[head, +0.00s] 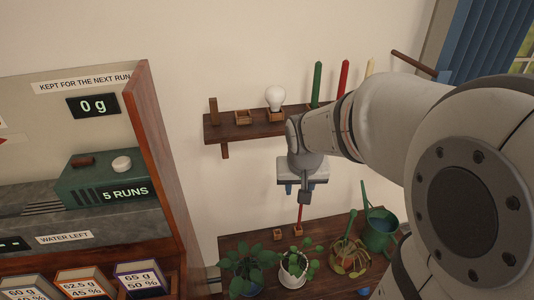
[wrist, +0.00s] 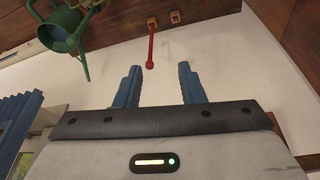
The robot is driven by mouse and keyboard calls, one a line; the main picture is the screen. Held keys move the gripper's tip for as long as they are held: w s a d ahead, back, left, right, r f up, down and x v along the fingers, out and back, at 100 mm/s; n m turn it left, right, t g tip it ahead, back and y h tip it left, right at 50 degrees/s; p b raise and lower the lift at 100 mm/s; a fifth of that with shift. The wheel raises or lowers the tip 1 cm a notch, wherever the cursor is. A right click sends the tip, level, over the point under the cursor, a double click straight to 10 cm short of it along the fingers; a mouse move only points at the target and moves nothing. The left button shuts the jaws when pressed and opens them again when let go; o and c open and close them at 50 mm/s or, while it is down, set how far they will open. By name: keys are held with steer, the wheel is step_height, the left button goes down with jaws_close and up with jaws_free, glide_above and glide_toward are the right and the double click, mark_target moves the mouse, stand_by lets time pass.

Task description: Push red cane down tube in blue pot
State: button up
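A thin red rod (head: 300,214) stands by a small wooden block on the lower shelf, below my gripper (head: 301,190). In the wrist view the red rod (wrist: 151,47) shows a round knob on its near end, ahead of my gripper (wrist: 160,82). The blue fingers are apart, with nothing between them. Another, taller red cane (head: 343,77) stands at the upper shelf, between a green cane (head: 317,82) and a cream one. A dark bluish pot (head: 257,281) is mostly hidden by leaves at the lower left. I cannot make out a tube in it.
A white potted plant (head: 292,279), a yellowish plant and a green watering can (head: 379,234) share the lower shelf (head: 232,241). The upper shelf (head: 262,129) holds a bulb (head: 275,97). A wooden cabinet side (head: 160,165) borders the left. My arm covers the right.

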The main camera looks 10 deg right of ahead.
steer(key=w+d+f+m+b, duration=0.2)
steer(key=w+d+f+b, duration=0.3)
steer(key=w+f, duration=0.65)
glide_above(300, 214)
steer(key=w, duration=0.1)
step_height(300, 214, down, 8)
steer(key=shift+w+d+t+h, duration=0.1)
steer(key=shift+d+t+h, duration=0.2)
steer(key=shift+h, duration=0.1)
jaws_close()
